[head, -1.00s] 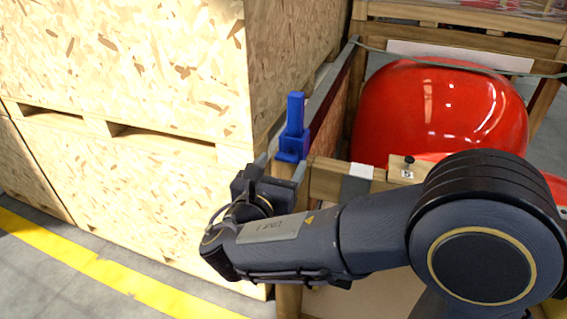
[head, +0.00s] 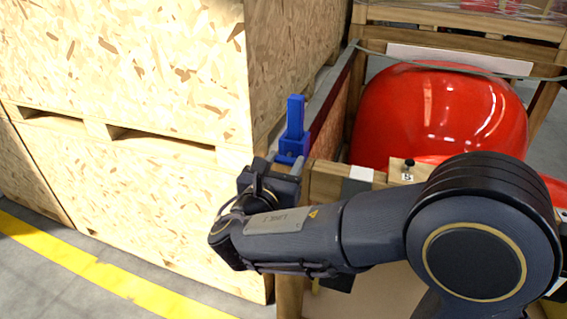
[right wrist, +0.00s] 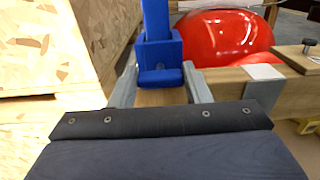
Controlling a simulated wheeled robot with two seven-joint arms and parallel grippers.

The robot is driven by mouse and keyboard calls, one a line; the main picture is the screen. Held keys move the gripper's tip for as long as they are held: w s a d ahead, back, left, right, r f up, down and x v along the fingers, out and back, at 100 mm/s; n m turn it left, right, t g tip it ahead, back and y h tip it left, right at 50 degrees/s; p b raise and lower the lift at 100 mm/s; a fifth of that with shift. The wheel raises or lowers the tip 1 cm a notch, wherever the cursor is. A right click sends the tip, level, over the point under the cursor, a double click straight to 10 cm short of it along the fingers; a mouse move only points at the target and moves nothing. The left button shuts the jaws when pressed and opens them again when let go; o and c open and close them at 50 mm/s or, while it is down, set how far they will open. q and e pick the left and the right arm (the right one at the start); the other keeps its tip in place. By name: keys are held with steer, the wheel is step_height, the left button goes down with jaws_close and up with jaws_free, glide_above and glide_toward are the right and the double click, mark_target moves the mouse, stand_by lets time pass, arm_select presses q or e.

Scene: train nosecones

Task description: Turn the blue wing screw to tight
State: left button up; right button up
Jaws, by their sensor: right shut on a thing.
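The blue wing screw (head: 295,130) stands upright at the corner of a wooden frame, with a tall narrow upper part and a wider block below. In the right wrist view, the blue wing screw (right wrist: 158,50) is straight ahead, its top cut off by the frame edge. My right gripper (head: 283,162) is at its lower end; in the wrist view its two grey fingers (right wrist: 160,82) are on either side of the low blue part, and it is shut on it. The exact contact is partly hidden. My left gripper is not in view.
Large chipboard crates (head: 120,80) stand close on the left. A glossy red nosecone (head: 440,110) lies behind the wooden frame. A black-knobbed block (head: 408,170) sits on the frame rail to the right. A yellow floor line (head: 90,275) runs at the lower left.

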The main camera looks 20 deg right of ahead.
steer(key=shift+f+m, duration=0.1)
steer(key=shift+m, duration=0.2)
steer(key=m+b, duration=0.4)
steer(key=shift+d+f, duration=0.1)
steer(key=shift+f, duration=0.05)
steer(key=shift+s+m+b, duration=0.1)
steer(key=shift+m+b, duration=6.45)
steer(key=shift+m, duration=0.15)
steer(key=o, duration=1)
